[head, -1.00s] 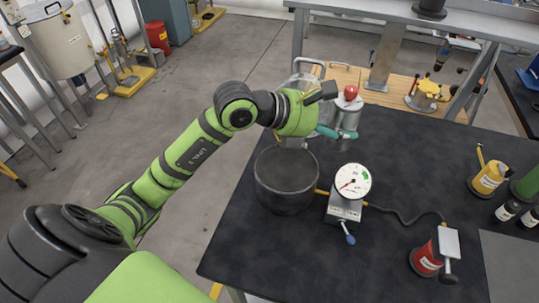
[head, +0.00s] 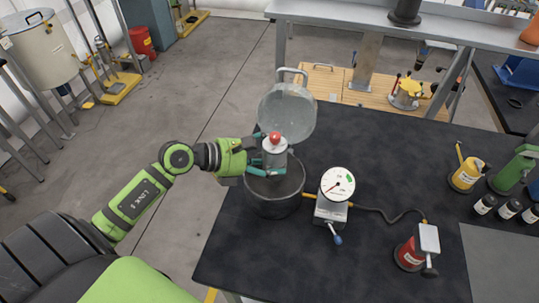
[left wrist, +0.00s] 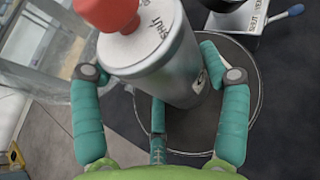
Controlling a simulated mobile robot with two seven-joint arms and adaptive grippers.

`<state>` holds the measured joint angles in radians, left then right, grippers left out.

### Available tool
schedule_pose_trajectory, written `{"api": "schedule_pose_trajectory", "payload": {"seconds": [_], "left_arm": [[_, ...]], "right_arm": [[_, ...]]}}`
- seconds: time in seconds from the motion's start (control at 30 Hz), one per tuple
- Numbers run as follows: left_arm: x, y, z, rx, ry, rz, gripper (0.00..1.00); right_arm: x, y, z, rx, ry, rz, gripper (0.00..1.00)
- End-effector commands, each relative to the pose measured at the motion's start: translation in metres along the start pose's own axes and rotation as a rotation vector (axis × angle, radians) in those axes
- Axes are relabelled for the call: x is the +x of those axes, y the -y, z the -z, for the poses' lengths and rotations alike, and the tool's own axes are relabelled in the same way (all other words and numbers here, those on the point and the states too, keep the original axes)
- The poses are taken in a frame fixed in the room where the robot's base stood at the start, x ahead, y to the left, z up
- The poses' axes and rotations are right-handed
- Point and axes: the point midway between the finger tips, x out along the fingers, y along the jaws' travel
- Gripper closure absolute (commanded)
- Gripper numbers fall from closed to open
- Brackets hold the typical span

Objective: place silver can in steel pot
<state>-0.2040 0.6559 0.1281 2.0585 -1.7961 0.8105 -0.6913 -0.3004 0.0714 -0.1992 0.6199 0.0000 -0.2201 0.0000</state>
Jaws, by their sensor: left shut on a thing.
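The silver can (head: 274,147) has a red knob on top and is upright in my left gripper (head: 268,166). The gripper's teal fingers are shut around it. The steel pot (head: 274,206) is dark grey and open, near the left edge of the black table. The can is over the pot's mouth; I cannot tell how far its base is above or inside the rim. In the left wrist view the can (left wrist: 160,55) is between the fingers (left wrist: 160,100), with the pot's rim (left wrist: 257,95) around and below it. My right gripper is not in view.
A dial gauge (head: 337,184) on a grey box stands just right of the pot. A clear lid-like disc with a handle (head: 290,108) is behind the pot.

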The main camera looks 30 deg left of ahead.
Motion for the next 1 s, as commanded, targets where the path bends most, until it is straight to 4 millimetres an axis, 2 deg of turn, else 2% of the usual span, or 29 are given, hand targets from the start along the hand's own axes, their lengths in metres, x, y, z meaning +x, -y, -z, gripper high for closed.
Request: {"api": "schedule_pose_trajectory", "payload": {"seconds": [0.33,0.87,0.9,1.0], "left_arm": [[0.003,0.000,0.005,0.004,0.005,-0.002,0.81],[0.007,0.000,0.016,0.003,0.005,-0.001,0.81],[0.008,0.000,0.018,0.001,0.000,0.000,0.15],[0.008,0.000,0.018,0.001,-0.002,0.000,0.15]], "right_arm": [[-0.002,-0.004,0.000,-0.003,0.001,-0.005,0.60],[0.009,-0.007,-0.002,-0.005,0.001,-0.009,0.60],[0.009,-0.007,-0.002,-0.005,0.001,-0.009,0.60],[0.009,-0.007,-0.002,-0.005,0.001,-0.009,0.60]]}}
